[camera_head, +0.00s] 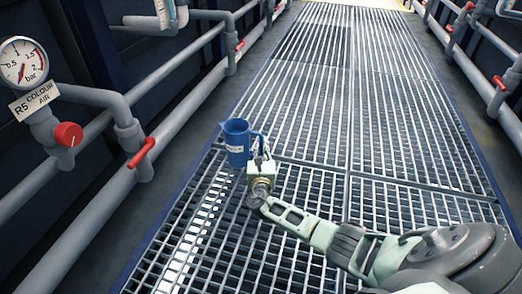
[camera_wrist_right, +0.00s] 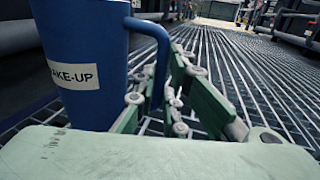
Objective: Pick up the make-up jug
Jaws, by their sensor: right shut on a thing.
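The make-up jug (camera_head: 236,142) is blue with a white label and a side handle. In the head view it is left of centre, upright over the grating. My right gripper (camera_head: 262,158) is at its right side, by the handle. In the right wrist view the jug (camera_wrist_right: 85,60) fills the left, its label reading "AKE-UP", the first letter cut off. There my right gripper's fingers (camera_wrist_right: 160,95) are closed around the lower part of the handle. Whether the jug's base touches the grating is hidden. My left gripper is in neither view.
The walkway grating (camera_head: 350,90) runs ahead, with open room beyond the jug. Grey pipes with red valve handles (camera_head: 142,152) line the left side, with a pressure gauge (camera_head: 23,62) marked "R5 COLOUR AIR". More pipes (camera_head: 470,70) run along the right.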

